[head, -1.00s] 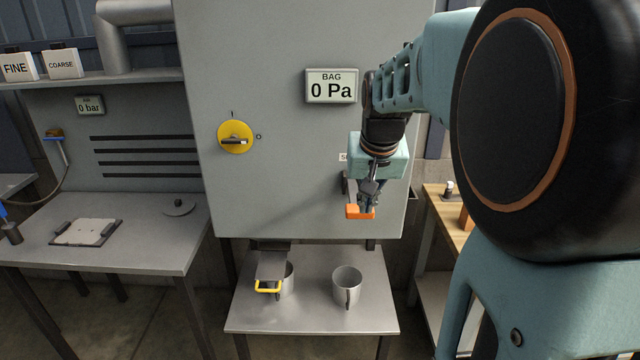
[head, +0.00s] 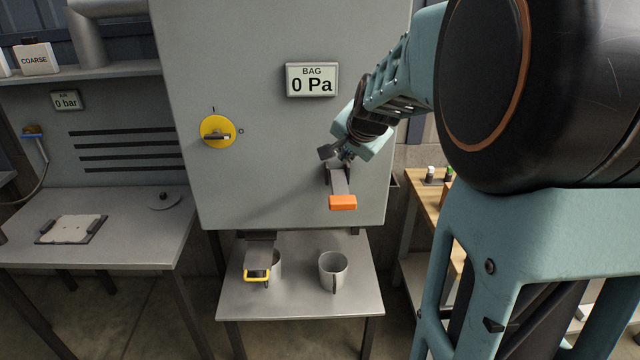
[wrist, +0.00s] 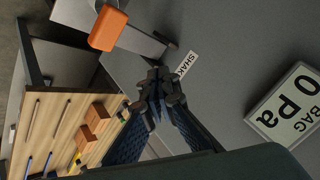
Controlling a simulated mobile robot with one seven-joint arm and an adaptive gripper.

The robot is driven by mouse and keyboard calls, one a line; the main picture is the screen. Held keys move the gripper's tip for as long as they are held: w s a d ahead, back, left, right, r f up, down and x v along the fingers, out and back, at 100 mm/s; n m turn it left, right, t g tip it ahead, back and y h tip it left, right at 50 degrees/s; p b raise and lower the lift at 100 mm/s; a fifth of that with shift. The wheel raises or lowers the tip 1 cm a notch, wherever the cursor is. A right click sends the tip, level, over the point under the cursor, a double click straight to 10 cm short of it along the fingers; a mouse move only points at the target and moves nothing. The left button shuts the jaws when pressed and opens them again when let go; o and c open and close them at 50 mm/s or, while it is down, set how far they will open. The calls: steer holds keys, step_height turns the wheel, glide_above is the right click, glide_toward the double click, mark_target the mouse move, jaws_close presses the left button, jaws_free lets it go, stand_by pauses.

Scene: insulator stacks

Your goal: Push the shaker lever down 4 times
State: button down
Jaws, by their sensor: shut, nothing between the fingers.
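The shaker lever (head: 340,181) is a grey bar with an orange handle (head: 342,202). It juts out and down from the lower right of the grey cabinet front. The orange handle also shows at the top left of the wrist view (wrist: 108,27). My gripper (head: 332,154) is shut and empty. It is above the handle, near the lever's upper end at the cabinet front, and partly hides that end. In the wrist view the closed fingertips (wrist: 155,88) are apart from the handle, beside a partly hidden "SHAK" label (wrist: 186,63).
The cabinet (head: 275,40) carries a yellow rotary switch (head: 217,131) and a display (head: 312,80) reading BAG 0 Pa. Below is a metal table (head: 300,305) with a yellow-handled flap (head: 257,275) and a grey mug (head: 333,271). A wooden bench (head: 425,200) stands to the right.

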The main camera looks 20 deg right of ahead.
steer(key=shift+f, duration=0.1)
steer(key=b, duration=0.6)
glide_above(344, 207)
steer(key=w, duration=0.1)
steer(key=f, duration=0.8)
steer(key=shift+w+d, duration=0.1)
steer(key=shift+d, duration=0.1)
steer(key=shift+f+b, duration=0.35)
steer(key=shift+b, duration=0.05)
steer(key=shift+f+b, duration=0.45)
steer(key=shift+b, duration=0.05)
steer(key=shift+f+b, duration=2.35)
steer(key=shift+f, duration=0.35)
stand_by(2.5)
